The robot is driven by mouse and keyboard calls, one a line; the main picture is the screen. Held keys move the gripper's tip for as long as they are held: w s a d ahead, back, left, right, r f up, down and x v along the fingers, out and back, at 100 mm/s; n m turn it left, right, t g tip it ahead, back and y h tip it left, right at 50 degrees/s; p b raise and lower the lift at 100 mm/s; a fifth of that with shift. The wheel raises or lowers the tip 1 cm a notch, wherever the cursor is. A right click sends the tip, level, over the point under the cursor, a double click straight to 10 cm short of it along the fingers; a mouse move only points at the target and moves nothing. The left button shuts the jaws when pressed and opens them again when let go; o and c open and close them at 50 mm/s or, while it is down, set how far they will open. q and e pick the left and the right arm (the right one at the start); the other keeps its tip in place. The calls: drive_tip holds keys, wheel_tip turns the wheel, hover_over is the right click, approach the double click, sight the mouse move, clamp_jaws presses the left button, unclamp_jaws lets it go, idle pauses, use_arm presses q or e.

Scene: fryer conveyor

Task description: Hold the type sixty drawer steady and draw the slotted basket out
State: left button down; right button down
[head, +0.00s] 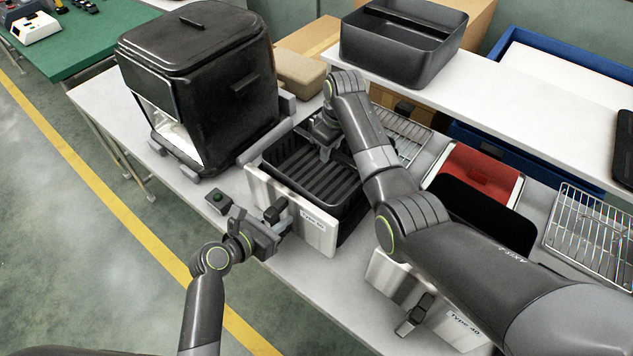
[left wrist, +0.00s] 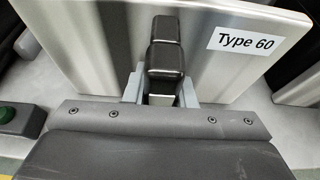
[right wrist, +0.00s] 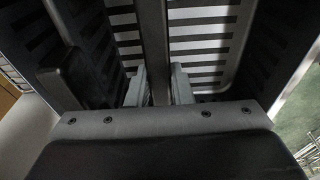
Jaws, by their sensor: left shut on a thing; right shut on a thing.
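The Type 60 drawer (head: 318,236) has a silver front panel with its label at right; the label also shows in the left wrist view (left wrist: 247,41). My left gripper (head: 276,226) is shut on the drawer's dark handle (left wrist: 166,45). The black slotted basket (head: 292,162) sits inside the drawer, its slotted floor showing. My right gripper (head: 328,146) reaches down from above and is shut on a dark upright bar of the basket (right wrist: 152,35). The slotted walls and floor lie around the fingers in the right wrist view. My right arm hides part of the basket's right side.
A black fryer-like housing (head: 235,95) stands at left, with a green button box (head: 219,201) before it. A Type 40 drawer (head: 395,283) is at right, partly behind my right arm. Wire racks (head: 590,235), a red-topped box (head: 480,172) and a black bin (head: 400,45) stand further right and back.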

use_arm(q)
drive_tip(key=shift+f, duration=0.1)
use_arm(e)
drive_tip(key=shift+r, duration=3.85)
use_arm(q)
drive_tip(key=c, duration=1.1)
unclamp_jaws()
use_arm(e)
wheel_tip(320, 180, up, 3)
use_arm(q)
drive_tip(key=shift+a, duration=0.1)
drive_tip(key=v, duration=1.2)
